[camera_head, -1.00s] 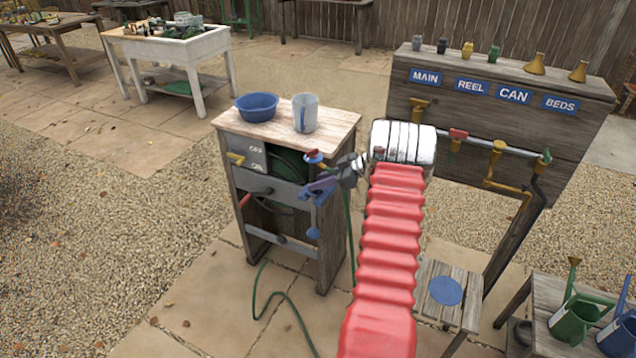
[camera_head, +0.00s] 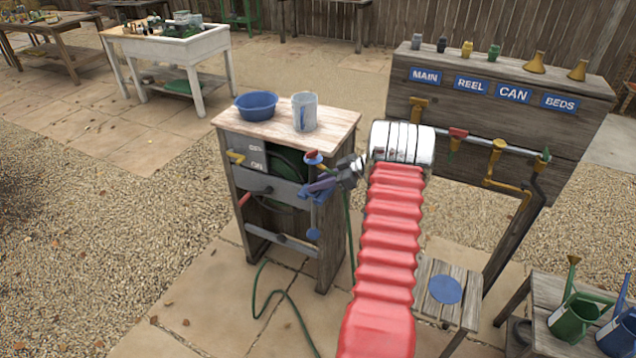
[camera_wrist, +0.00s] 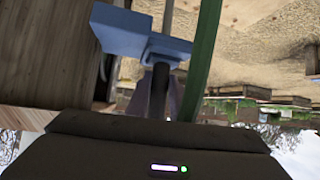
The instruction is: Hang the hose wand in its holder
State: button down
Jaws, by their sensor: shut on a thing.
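My gripper (camera_head: 321,184) is at the right front corner of the wooden reel stand, shut on the hose wand. In the wrist view its fingers (camera_wrist: 158,100) close around the wand's dark grip (camera_wrist: 160,78); a thin grey rod runs on past the blue holder (camera_wrist: 125,34). In the head view the blue holder (camera_head: 323,196) shows right beside the fingers, partly covered by them. The wand is close against the holder; I cannot tell whether it is seated in it. A red and blue piece (camera_head: 314,157) shows just above the fingers.
A green hose (camera_wrist: 205,55) curves beside the wand, and loops on the paving. A blue bowl (camera_head: 257,106) and a pale jug (camera_head: 304,111) stand on the stand's top. A piped board (camera_head: 495,110) is to the right. Watering cans (camera_head: 575,318) sit lower right.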

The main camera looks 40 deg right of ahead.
jog(key=shift+f, duration=0.25)
jog(key=c, duration=1.5)
grip_release()
jog(key=v, duration=1.3)
jog(key=shift+s+d+r, duration=0.15)
jog(key=shift+s+d, duration=0.05)
jog(key=shift+s, duration=0.1)
